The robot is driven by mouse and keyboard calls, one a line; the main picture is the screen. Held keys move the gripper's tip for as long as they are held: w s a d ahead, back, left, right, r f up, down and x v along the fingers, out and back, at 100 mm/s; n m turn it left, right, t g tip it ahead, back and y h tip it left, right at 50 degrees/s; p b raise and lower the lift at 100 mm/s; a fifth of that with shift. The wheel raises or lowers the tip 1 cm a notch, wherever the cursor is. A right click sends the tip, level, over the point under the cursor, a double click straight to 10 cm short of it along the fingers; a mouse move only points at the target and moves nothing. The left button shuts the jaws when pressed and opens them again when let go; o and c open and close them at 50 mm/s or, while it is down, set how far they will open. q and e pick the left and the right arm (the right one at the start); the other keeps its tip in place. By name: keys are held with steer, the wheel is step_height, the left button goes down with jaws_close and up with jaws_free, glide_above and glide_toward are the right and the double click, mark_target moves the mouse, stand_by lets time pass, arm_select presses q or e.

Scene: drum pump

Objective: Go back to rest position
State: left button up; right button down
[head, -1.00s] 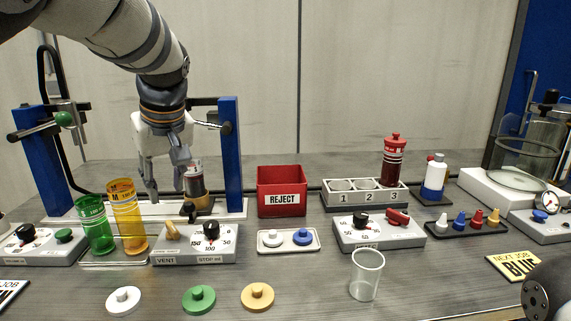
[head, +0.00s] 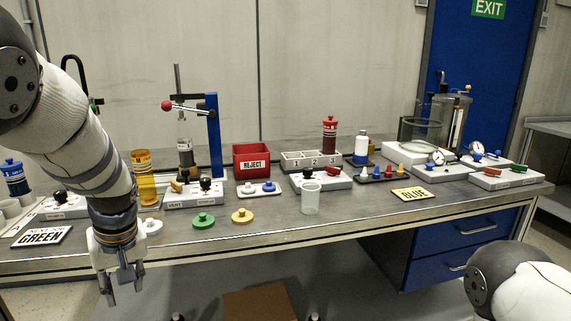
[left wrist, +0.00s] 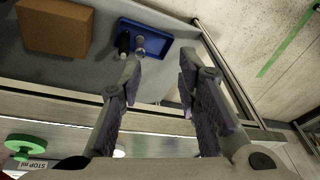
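My left gripper (head: 122,284) hangs pointing down in front of the bench's front edge, at the lower left of the head view. In the left wrist view its two fingers (left wrist: 158,75) are apart with nothing between them. My right arm shows only as a link at the lower right of the head view; its gripper is out of view. The pump stand with a blue post (head: 214,135) is on the bench, and a dark-topped cylinder (head: 185,152) stands at it, clear of my gripper.
The bench holds a red REJECT bin (head: 251,162), a numbered rack (head: 310,161), a clear cup (head: 310,198) and a green lid (head: 203,220). Below the bench are a brown box (left wrist: 54,27) and a blue tray (left wrist: 146,40) with small cylinders. Blue drawers (head: 450,250) stand under the right side.

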arm_select(q)
steer(key=s+d+f+m+g+h, duration=0.1)
steer(key=s+d+f+m+g, duration=0.15)
steer(key=s+f, duration=1.5)
steer(key=s+d+f+m+h, duration=0.1)
steer(key=s+d+f+m, duration=0.1)
steer(key=s, duration=0.9)
steer(key=s+d+f+m+g+h, duration=0.1)
steer(key=s+d+f+m, duration=0.1)
steer(key=s, duration=1)
step_height(320, 180, down, 2)
steer(key=shift+d+f, duration=0.15)
steer(key=shift+d, duration=0.45)
